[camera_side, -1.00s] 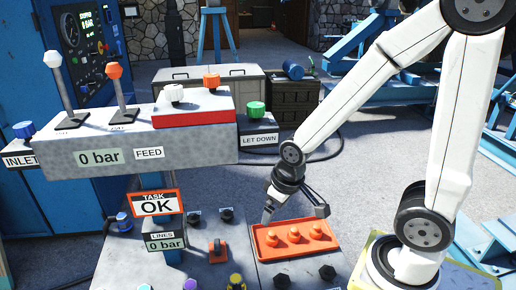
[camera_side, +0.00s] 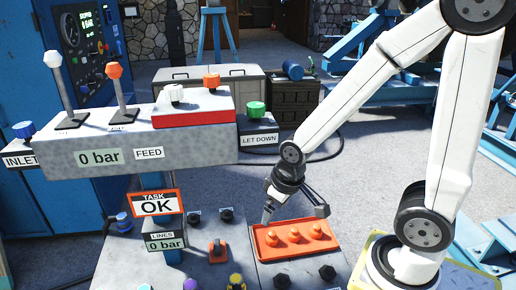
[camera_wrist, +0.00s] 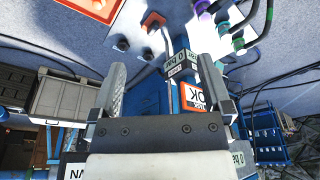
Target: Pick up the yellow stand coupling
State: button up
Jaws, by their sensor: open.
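A small dark fitting with a yellow band, which looks like the yellow stand coupling (camera_side: 236,281), stands at the bottom edge of the side view, partly cut off. I cannot make it out in the wrist view. My gripper (camera_side: 296,210) is open and empty. It hangs above the back edge of the orange tray, behind and to the right of the coupling and well apart from it. In the wrist view, both fingers of my gripper (camera_wrist: 163,66) are spread with nothing held between them.
The orange tray (camera_side: 263,254) holds 3 orange pegs. The OK sign (camera_side: 156,203) and the grey valve panel (camera_side: 190,146) stand at left. Cables hang by coloured couplings (camera_wrist: 237,42) in the wrist view.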

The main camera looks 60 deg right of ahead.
jog(key=shift+w, duration=0.1)
jog(key=m+g, duration=0.3)
jog(key=m, duration=0.6)
send_over(235, 280)
notch_tip(235, 280, down, 27)
jog(key=shift+d+r, duration=0.1)
jog(key=shift+r, duration=0.05)
jog(key=shift+f, duration=0.3)
jog(key=shift+f, duration=1.25)
